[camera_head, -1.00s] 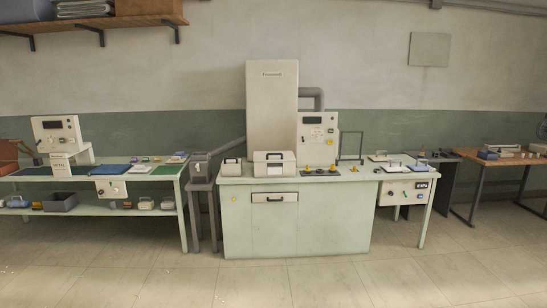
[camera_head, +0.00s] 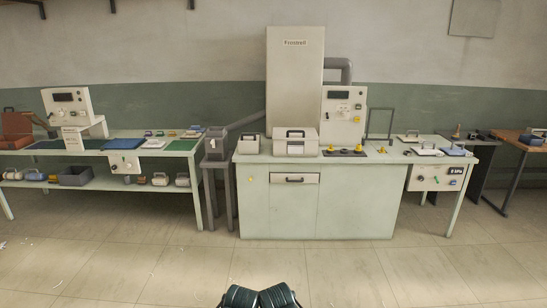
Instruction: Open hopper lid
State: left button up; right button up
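A cream box (camera_head: 296,148) with a lighter lid (camera_head: 296,134) stands on the green cabinet bench. Two dark green parts of mine show at the bottom edge. No gripper fingers can be made out, and nothing of mine is near the boxes.
A loaded shelf table (camera_head: 100,185) stands left, and another bench stands far right.

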aim_at(279, 132)
jog(key=i+z, duration=0.35)
jog(key=i, duration=3.25)
jog(key=i+z, duration=0.15)
jog(key=i, duration=0.35)
jog(key=i+j+z, duration=0.2)
jog(key=i, duration=0.3)
